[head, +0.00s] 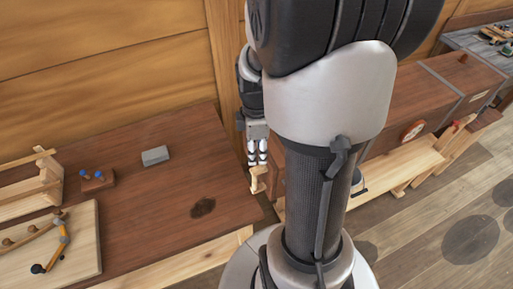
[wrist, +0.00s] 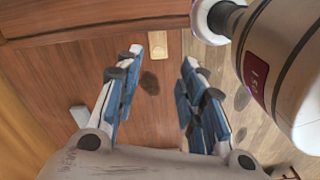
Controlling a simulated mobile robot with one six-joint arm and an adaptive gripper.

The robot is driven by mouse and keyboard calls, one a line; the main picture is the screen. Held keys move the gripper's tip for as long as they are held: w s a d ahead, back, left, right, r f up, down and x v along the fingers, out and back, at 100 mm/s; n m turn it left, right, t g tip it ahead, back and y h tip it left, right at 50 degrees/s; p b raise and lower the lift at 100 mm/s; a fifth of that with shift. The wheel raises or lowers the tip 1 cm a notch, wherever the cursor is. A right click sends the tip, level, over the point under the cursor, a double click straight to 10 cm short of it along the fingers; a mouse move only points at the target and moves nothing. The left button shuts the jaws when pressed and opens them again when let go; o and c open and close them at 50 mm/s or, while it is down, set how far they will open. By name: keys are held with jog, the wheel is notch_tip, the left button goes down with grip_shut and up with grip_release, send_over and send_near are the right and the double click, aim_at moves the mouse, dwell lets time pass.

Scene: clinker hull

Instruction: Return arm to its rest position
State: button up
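My gripper (head: 258,152) hangs at the right edge of the brown bench (head: 150,222) in the head view, fingers pointing down, partly beside my large arm link. In the wrist view my gripper (wrist: 158,85) has its two blue-padded fingers spread well apart. Nothing is held between them. Bench top with a dark stain (wrist: 150,83) shows through the gap. A small light wooden piece (head: 259,180) shows just below the fingertips in the head view, at the bench edge; I cannot tell whether they touch. My arm hides much of the middle of the head view.
A grey block (head: 155,156), a small wooden block with blue knobs (head: 97,180), a wooden rack (head: 30,185) and a pale board with tools (head: 85,250) lie on the bench's left. A plank wall (head: 110,60) stands behind. Another bench (head: 420,100) stands right; floor (head: 440,215) is open.

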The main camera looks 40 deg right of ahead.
dwell(0.5)
jog(key=shift+w+a+r, duration=0.1)
jog(key=shift+a, duration=0.1)
jog(key=s+a+r+m+t+b, duration=0.1)
jog(key=s+a+m+b, duration=0.2)
jog(key=a, duration=0.3)
jog(key=s+a+r+m+t+b, duration=0.1)
jog(key=s+a+m+t+b, duration=0.1)
jog(key=a+m+b, duration=0.2)
jog(key=s+a+r+m+t+b, duration=0.1)
jog(key=s+a+m+b, duration=0.2)
jog(key=a+b, duration=0.2)
jog(key=a, duration=0.2)
jog(key=shift+s+a+t+b, duration=0.3)
